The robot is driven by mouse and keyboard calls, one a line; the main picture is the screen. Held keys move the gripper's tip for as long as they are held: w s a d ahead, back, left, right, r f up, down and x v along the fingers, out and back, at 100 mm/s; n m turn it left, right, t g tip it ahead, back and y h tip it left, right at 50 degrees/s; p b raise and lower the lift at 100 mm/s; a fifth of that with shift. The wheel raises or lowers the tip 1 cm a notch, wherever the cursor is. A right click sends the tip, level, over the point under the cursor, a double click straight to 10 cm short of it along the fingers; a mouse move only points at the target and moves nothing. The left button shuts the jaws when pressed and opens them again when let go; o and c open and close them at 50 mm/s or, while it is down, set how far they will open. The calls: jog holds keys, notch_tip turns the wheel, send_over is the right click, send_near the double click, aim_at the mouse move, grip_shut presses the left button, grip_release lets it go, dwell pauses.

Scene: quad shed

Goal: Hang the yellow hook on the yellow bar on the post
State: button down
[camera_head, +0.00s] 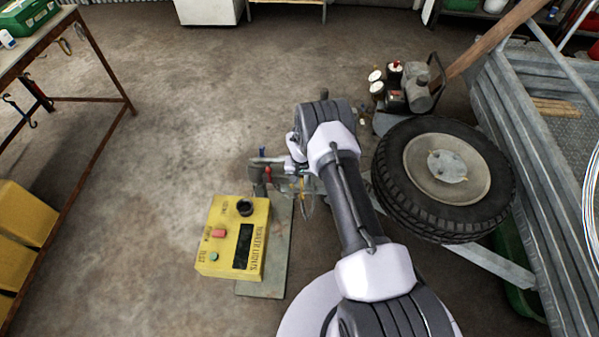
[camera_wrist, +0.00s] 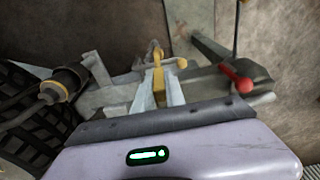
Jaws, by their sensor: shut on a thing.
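In the wrist view my gripper (camera_wrist: 158,92) is shut on the yellow hook (camera_wrist: 158,78), which stands up between the two grey fingers. A short yellow bar with a rounded end (camera_wrist: 181,63) shows right beside the hook's upper part. The hook's top is at or very near this bar; I cannot tell whether it hangs over it or only touches. A red bar (camera_wrist: 236,77) sticks out farther right on the grey metal post (camera_wrist: 205,84). In the head view my gripper (camera_head: 288,180) is at the post, and the hook is too small to make out.
A yellow trailer-lights box (camera_head: 232,262) stands on a grey plate just in front of the post. A wheel (camera_head: 440,165) and a ribbed metal trailer (camera_head: 535,130) are close on the right. Open concrete floor lies left, up to a bench (camera_head: 40,40).

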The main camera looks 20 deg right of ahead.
jog(key=shift+f, duration=0.6)
jog(key=shift+s+r, duration=0.25)
jog(key=shift+s, duration=0.05)
jog(key=shift+f, duration=0.25)
jog(key=c, duration=1.4)
grip_release()
jog(key=shift+r, duration=0.1)
